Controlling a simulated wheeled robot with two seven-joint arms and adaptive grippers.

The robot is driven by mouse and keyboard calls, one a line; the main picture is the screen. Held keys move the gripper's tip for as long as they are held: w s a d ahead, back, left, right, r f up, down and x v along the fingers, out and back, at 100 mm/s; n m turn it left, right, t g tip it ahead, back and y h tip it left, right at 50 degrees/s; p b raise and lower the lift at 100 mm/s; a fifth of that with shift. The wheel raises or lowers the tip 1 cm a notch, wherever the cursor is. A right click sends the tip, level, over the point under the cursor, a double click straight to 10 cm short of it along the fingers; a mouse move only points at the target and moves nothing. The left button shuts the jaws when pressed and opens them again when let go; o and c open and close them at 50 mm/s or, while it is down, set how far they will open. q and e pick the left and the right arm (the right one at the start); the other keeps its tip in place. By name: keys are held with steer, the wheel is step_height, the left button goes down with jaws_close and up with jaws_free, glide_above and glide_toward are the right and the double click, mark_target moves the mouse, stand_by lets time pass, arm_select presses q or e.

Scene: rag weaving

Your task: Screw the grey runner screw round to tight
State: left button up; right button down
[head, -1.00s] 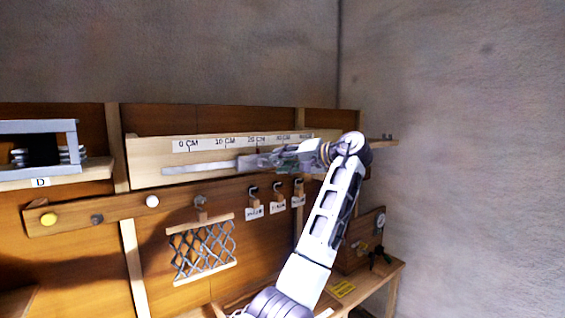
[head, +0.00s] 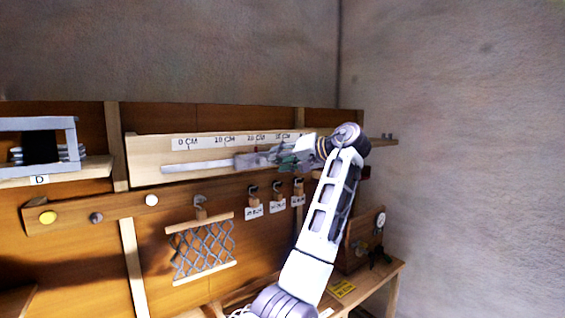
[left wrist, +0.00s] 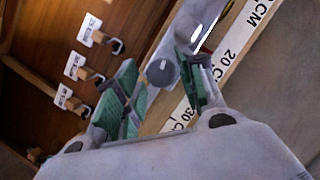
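The grey runner screw (left wrist: 162,72) shows in the left wrist view as a round grey knob with a small mark on its face. It sits on a pale metal runner (left wrist: 192,25) beside the centimetre scale. In the head view the runner's grey bar (head: 200,167) lies along the wooden scale board, and the screw is hidden by my gripper. My left gripper (head: 284,159) is at the bar's right part. In the left wrist view its green-padded fingers (left wrist: 160,68) are apart, with the knob between or just beyond their tips; contact cannot be told. My right gripper is not in view.
The scale board (head: 150,150) is fixed to the wooden wall. Below it hang several labelled hooks (head: 277,190) and a lattice (head: 203,248). A shelf with a grey frame (head: 74,135) is at left. A bench with a yellow label (head: 343,289) is at lower right.

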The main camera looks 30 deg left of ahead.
arm_select(q)
steer(key=shift+n+t+h+b, duration=0.4)
steer(key=shift+n, duration=0.6)
steer(key=shift+r, duration=0.1)
steer(key=shift+s, duration=0.1)
steer(key=shift+s+a+r+n+t+h+b, duration=0.1)
steer(key=shift+n+t+h+b, duration=0.25)
steer(key=shift+n+t+b, duration=0.45)
steer(key=shift+s+n+t+h+b, duration=0.1)
steer(key=shift+n+t+h+b, duration=0.3)
steer(key=shift+n, duration=0.7)
steer(key=shift+w, duration=0.1)
steer(key=c, duration=0.8)
